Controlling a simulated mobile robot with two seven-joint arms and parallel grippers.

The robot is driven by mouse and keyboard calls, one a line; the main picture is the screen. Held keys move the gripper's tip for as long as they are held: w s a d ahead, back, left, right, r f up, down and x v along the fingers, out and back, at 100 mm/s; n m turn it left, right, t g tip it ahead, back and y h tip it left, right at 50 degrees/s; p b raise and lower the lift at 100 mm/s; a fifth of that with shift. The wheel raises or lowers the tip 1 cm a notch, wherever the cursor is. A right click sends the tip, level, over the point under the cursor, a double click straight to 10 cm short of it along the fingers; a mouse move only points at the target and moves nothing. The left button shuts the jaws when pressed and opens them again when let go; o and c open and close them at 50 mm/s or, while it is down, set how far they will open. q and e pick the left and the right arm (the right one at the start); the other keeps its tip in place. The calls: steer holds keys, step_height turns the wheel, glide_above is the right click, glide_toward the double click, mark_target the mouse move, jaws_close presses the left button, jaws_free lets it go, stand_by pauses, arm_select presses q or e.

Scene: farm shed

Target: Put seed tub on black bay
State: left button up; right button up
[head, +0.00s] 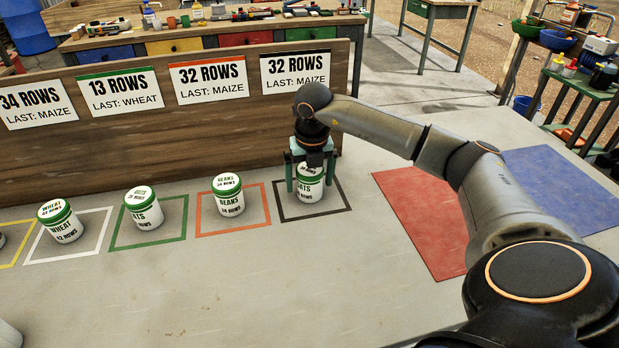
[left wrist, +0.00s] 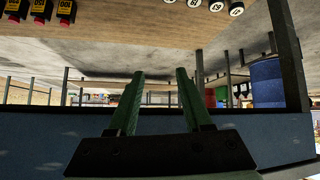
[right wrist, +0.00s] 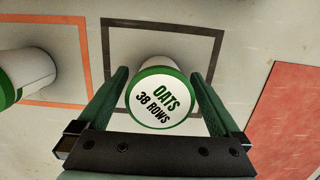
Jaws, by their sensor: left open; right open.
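A white seed tub with a green-rimmed lid (head: 311,190) stands upright inside the black-outlined bay (head: 318,216) on the table. In the right wrist view its lid (right wrist: 160,100) reads "OATS 38 ROWS". My right gripper (head: 313,184) is over this tub from above, with its green fingers open on either side of it. In the right wrist view the fingers (right wrist: 160,92) show gaps beside the lid, and the black outline (right wrist: 214,60) surrounds the tub. My left gripper (left wrist: 156,88) is open and empty in the left wrist view; it is outside the head view.
More tubs stand in the orange (head: 269,216), green (head: 186,222) and white (head: 105,230) bays. A board with row signs (head: 210,130) rises behind them. A red mat (head: 425,220) and blue mat (head: 565,190) lie right. The front table is mostly clear.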

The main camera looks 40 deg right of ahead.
steer(key=shift+r, duration=0.25)
steer(key=r, duration=0.4)
steer(key=s+r, duration=0.1)
steer(key=r, duration=0.3)
steer(key=a+r+p, duration=0.1)
steer(key=r, duration=0.2)
steer(key=shift+s+r, duration=0.25)
steer(key=shift+r, duration=0.15)
